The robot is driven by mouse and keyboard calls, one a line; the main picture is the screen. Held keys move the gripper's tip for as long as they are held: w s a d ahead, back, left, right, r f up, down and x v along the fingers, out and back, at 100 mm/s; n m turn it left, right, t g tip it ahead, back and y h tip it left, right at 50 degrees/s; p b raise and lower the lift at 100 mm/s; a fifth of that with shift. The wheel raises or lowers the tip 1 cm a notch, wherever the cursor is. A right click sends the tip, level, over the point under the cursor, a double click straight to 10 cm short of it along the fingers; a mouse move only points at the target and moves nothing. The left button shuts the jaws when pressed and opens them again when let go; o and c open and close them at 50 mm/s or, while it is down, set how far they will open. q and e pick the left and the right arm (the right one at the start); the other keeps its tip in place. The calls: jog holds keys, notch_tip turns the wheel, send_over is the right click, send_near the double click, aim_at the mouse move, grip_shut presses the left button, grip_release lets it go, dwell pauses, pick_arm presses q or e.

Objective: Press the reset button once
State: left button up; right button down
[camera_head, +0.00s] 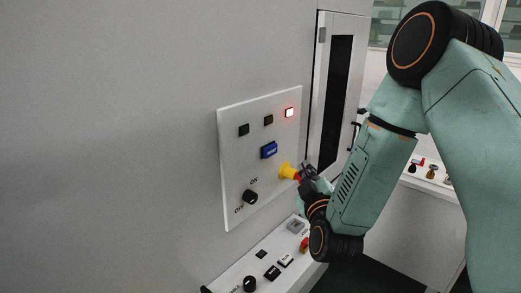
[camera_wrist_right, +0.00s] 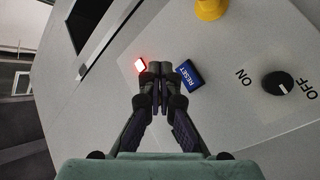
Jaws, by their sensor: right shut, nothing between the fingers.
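The blue reset button (camera_head: 269,150) sits in the middle of a white panel (camera_head: 236,170) on the grey wall. In the right wrist view the same blue button (camera_wrist_right: 189,76) shows its RESET label, just right of the fingertips. My right gripper (camera_head: 306,175) is shut and empty, in front of the panel by the yellow knob. In the right wrist view its closed fingers (camera_wrist_right: 160,75) point at the panel between the red light and the reset button. I cannot tell whether they touch the panel. My left gripper is not in view.
The panel also bears a lit red lamp (camera_head: 289,113), a yellow knob (camera_head: 287,171), a black ON/OFF switch (camera_head: 250,197) and two dark squares. A lower sloping panel (camera_head: 240,275) with more controls juts out below. A door with a dark window (camera_head: 337,95) stands to the right.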

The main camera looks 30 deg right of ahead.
aim_at(270, 151)
pick_arm(q)
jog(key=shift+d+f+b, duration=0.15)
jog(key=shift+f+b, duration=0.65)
jog(key=shift+b, duration=0.05)
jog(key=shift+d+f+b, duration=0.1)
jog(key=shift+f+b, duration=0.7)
pick_arm(e)
jog(key=w+a+n, duration=0.1)
jog(key=w+a, duration=0.1)
jog(key=w, duration=0.5)
jog(key=shift+w+a+r, duration=0.25)
jog(key=shift+w, duration=0.15)
